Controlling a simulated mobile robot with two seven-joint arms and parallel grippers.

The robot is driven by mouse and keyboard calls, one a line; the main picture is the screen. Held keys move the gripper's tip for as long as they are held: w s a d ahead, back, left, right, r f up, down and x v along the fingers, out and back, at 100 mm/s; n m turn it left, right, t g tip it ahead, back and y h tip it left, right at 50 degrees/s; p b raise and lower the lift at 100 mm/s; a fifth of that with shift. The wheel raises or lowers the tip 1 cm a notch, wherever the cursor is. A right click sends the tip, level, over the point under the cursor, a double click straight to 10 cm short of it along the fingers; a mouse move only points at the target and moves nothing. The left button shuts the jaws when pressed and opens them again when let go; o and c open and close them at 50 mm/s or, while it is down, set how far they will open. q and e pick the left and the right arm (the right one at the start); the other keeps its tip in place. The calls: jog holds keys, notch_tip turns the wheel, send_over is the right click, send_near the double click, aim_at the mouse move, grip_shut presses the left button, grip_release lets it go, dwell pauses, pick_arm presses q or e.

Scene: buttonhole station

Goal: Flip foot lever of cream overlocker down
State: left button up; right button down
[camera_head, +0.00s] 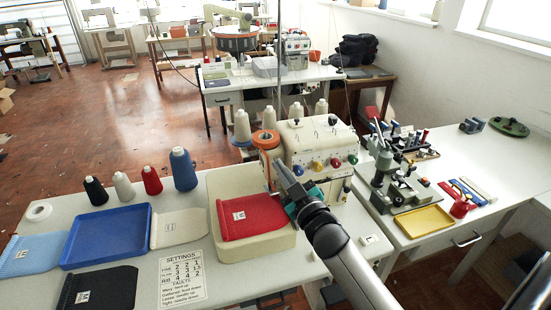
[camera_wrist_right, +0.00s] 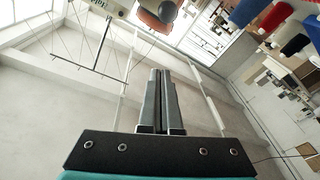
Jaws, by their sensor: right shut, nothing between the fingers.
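The cream overlocker (camera_head: 318,140) stands on the white table in the head view, with several coloured dials on its front. Cream thread cones stand behind it. My right gripper (camera_head: 279,168) is shut and empty, its fingertips just in front of the overlocker's left lower side. I cannot tell whether they touch it. The shut fingers (camera_wrist_right: 159,74) also show in the right wrist view. The foot lever cannot be made out; the gripper and arm cover part of the machine's front. My left gripper is not in view.
An orange cylindrical part (camera_head: 265,140) sits at the overlocker's left. A cream bin (camera_head: 231,181) with red knitted fabric (camera_head: 250,215) lies close to my gripper. A blue tray (camera_head: 107,236) and several cones are further left. Another table (camera_head: 500,165) with a green press is at right.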

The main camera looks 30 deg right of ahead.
jog(key=s+f, duration=0.2)
jog(key=s, duration=0.3)
jog(key=shift+s+a+f, duration=0.2)
jog(key=shift+s, duration=0.05)
dwell(0.3)
